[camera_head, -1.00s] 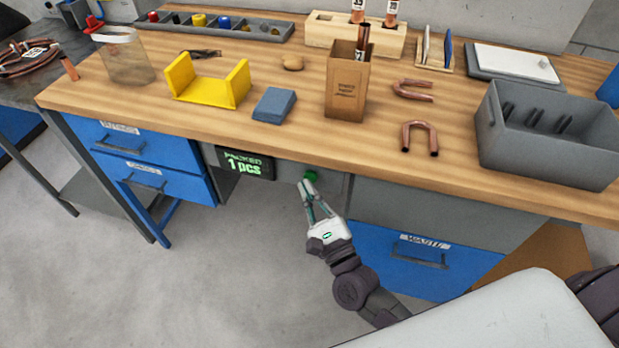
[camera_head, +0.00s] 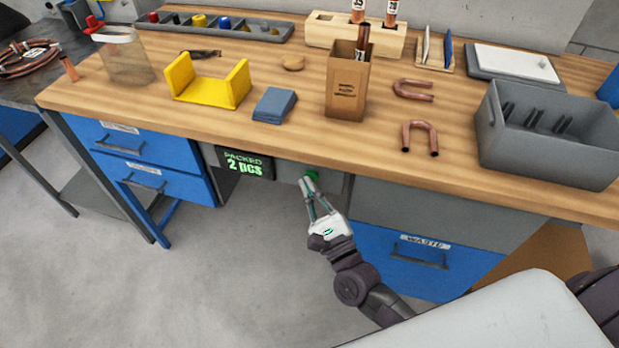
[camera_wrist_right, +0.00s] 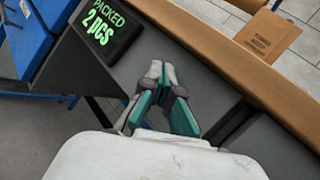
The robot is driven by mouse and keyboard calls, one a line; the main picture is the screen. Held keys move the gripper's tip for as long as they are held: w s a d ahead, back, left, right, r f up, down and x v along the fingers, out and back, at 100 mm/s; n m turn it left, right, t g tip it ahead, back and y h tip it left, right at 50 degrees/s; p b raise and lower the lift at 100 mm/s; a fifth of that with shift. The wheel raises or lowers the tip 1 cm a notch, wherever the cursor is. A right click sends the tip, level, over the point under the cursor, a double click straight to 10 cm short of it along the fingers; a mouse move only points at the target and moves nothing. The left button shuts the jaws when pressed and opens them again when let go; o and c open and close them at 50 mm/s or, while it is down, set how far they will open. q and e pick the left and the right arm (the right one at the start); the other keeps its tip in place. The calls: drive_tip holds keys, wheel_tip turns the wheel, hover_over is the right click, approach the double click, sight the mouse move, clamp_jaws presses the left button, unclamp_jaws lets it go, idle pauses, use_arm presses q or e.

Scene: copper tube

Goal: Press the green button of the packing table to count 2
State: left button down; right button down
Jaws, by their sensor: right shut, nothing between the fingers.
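The green button (camera_head: 312,175) sits on the grey front panel under the tabletop of the packing table (camera_head: 290,140). The counter display (camera_head: 245,164) left of it reads "PACKED 2 pcs"; it also shows in the right wrist view (camera_wrist_right: 104,27). My right gripper (camera_head: 306,183) is shut and empty, its fingertips at the button and partly covering it. Whether they touch it I cannot tell. In the right wrist view the closed fingertips (camera_wrist_right: 160,70) point at the grey panel, and the button is hidden. My left gripper is not in view.
Blue drawers (camera_head: 150,160) stand left of the display, and a blue waste drawer (camera_head: 425,262) is at the lower right. The tabletop holds a cardboard box (camera_head: 346,92), a yellow holder (camera_head: 207,92), copper bends (camera_head: 420,137) and a grey bin (camera_head: 552,150).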

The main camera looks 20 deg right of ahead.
idle(0.5)
drive_tip(key=shift+s+a, duration=0.5)
drive_tip(key=shift+s, duration=0.2)
drive_tip(key=s+a, duration=0.2)
drive_tip(key=s, duration=0.2)
drive_tip(key=shift+s+a, duration=0.1)
drive_tip(key=shift+a, duration=0.3)
idle(0.6)
